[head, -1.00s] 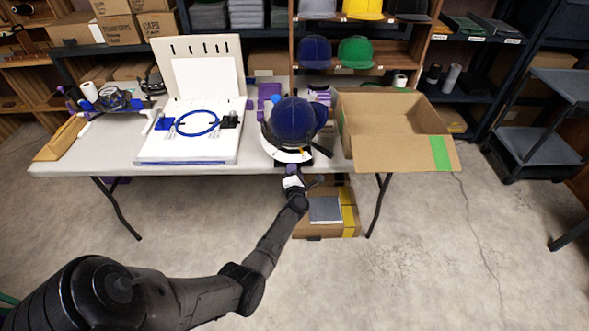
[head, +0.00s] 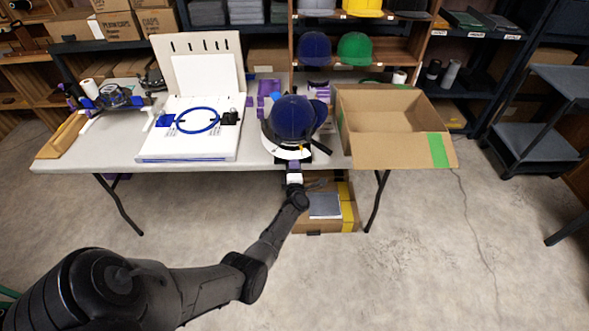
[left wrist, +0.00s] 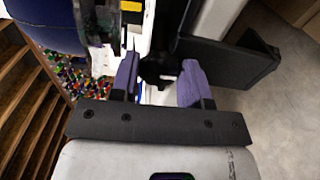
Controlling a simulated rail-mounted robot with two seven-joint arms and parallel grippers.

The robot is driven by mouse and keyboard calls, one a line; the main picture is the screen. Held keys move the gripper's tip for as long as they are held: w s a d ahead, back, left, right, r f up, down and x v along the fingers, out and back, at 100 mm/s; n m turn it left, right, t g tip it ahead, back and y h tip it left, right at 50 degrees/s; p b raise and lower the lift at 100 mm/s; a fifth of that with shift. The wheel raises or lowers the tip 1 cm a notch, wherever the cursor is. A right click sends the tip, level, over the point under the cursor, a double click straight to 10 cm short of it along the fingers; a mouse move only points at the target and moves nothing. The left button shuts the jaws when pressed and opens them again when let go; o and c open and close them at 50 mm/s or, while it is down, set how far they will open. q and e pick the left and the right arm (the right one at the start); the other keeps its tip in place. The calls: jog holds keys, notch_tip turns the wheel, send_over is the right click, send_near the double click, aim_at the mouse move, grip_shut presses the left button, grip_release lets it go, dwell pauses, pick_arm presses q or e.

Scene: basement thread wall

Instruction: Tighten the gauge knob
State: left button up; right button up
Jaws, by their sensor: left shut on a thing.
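A dark blue cap (head: 293,118) sits on a white and black cap gauge (head: 288,152) at the front edge of the table. My left gripper (head: 294,168) reaches up to the front of the gauge, just below the cap. In the left wrist view my left gripper (left wrist: 160,80) has its two purple fingers on either side of a small dark knob (left wrist: 158,70), shut on it. The contact faces are partly hidden, and the knob is too small to make out in the head view. My right gripper is in neither view.
A white hooping board with a blue ring (head: 198,120) stands left of the gauge on the table (head: 110,165). An open cardboard box (head: 392,155) stands close on the right. A dark flat lever or strap (left wrist: 235,62) lies right of the fingers.

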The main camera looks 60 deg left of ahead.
pick_arm(q)
jog(key=o, duration=0.9)
jog(key=shift+p+v, duration=2.1)
jog(key=shift+v, duration=4.85)
